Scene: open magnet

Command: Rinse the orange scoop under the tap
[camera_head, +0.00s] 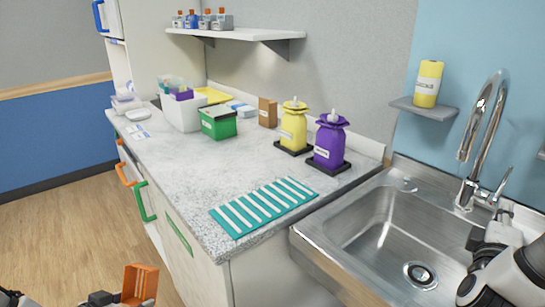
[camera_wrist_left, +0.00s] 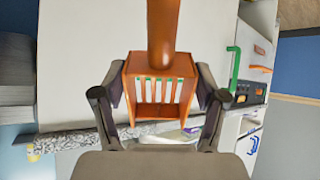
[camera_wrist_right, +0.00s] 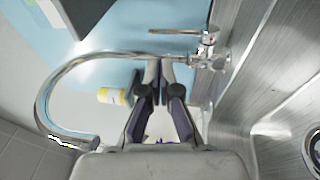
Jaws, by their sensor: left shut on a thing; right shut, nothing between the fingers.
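The orange scoop (camera_head: 139,283) shows at the lower left of the head view, in front of the counter. In the left wrist view the slotted scoop (camera_wrist_left: 162,30) sits between the two fingers of my left gripper (camera_wrist_left: 160,98), which is shut on it. The steel tap (camera_head: 480,135) stands at the back of the sink on the right. My right gripper (camera_head: 500,236) is close to the tap's base and lever. In the right wrist view its fingers (camera_wrist_right: 155,75) are together and empty, beside the tap (camera_wrist_right: 45,100) and its lever (camera_wrist_right: 185,32). Contact with the tap cannot be told.
The steel sink (camera_head: 345,225) is empty, with a drain (camera_head: 420,274). A striped teal mat (camera_head: 262,206) lies on the counter (camera_head: 170,160) beside it. Yellow (camera_head: 293,128) and purple (camera_head: 329,143) dispensers stand behind. A small shelf (camera_head: 428,107) holds a yellow canister (camera_head: 427,83).

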